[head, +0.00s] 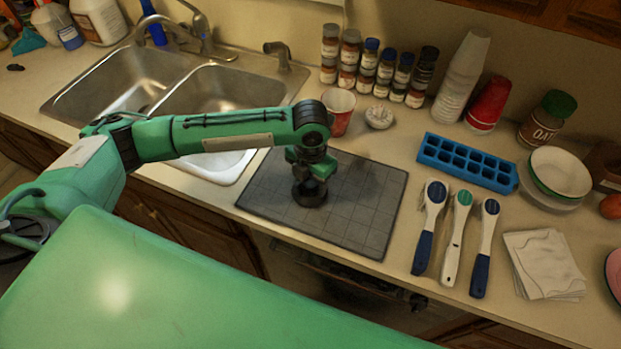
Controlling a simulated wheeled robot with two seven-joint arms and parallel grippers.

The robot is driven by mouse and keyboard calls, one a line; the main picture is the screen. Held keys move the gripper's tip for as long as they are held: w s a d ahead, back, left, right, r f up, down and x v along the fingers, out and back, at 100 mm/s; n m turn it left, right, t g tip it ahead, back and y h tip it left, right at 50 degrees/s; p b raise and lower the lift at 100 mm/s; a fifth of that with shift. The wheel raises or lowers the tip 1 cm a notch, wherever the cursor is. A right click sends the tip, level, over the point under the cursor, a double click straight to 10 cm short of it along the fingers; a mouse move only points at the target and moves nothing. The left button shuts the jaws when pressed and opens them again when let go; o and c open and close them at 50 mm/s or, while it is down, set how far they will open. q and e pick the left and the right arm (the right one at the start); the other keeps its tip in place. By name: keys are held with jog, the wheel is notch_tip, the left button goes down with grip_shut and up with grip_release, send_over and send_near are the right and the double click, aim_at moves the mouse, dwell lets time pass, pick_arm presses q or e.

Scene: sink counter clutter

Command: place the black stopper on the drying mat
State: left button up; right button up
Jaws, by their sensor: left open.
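The drying mat (372,205) is a dark grey sheet with a grid pattern, flat on the counter right of the sink. A round black thing, which looks like the black stopper (309,196), is on the mat's left-middle part. My left gripper (310,181) points down directly above it, with its jaws open. The gripper hides the top of the black thing, and I cannot tell whether the fingers touch it. My right gripper is not in view.
A red-patterned cup (339,111) and a small white item (379,116) stand behind the mat. A blue ice tray (467,162) and several brushes (459,237) are to its right. The double sink (225,92) is to its left. The mat's right part is clear.

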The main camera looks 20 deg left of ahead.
aim_at(311, 181)
pick_arm(q)
jog(key=shift+r, duration=0.2)
notch_tip(311, 181, up, 12)
jog(key=b, duration=0.3)
dwell(0.3)
jog(key=shift+f, duration=0.1)
